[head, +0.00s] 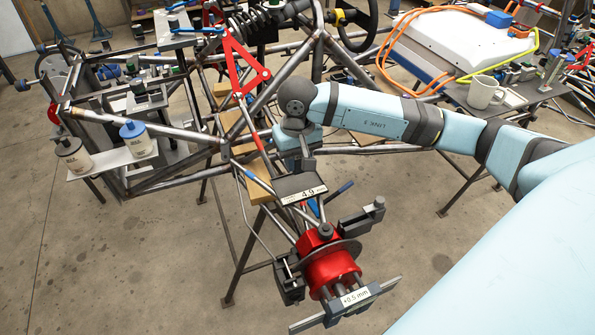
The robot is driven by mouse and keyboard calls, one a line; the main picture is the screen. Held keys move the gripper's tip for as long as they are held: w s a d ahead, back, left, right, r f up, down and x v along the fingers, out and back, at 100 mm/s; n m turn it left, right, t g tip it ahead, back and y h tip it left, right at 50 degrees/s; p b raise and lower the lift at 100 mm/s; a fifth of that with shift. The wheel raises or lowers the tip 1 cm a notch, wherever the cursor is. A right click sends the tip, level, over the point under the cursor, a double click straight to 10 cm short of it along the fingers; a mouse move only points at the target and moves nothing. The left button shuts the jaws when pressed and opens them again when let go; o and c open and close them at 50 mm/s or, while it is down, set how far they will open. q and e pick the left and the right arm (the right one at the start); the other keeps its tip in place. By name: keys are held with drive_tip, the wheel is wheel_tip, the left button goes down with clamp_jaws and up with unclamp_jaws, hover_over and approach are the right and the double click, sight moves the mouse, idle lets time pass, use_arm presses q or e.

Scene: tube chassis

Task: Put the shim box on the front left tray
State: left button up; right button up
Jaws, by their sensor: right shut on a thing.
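A dark flat box with a white label reading something like "4 9", which looks like the shim box (296,185), is below my right wrist in the head view. My right gripper (307,168) reaches down to its top and is shut on it; the fingertips are partly hidden. The box appears above the red hub, but its height is hard to tell. A pale tray (92,174) on the left of the tube chassis looks like the front left tray. It bears a white bottle with a dark cap and one with a blue cap. My left gripper is not in view.
The red hub (330,268) with a "+0.5 mm" readout stands below the box. A right-hand tray (457,96) bears a mug (486,92). Concrete floor is clear at lower left.

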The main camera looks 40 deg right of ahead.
sight(298, 172)
drive_tip(key=shift+f, duration=2.3)
drive_tip(key=shift+f, duration=0.25)
drive_tip(key=o, duration=0.9)
drive_tip(key=shift+o, duration=0.2)
drive_tip(key=shift+r, duration=0.1)
wheel_tip(298, 172, up, 12)
drive_tip(key=shift+r, duration=0.15)
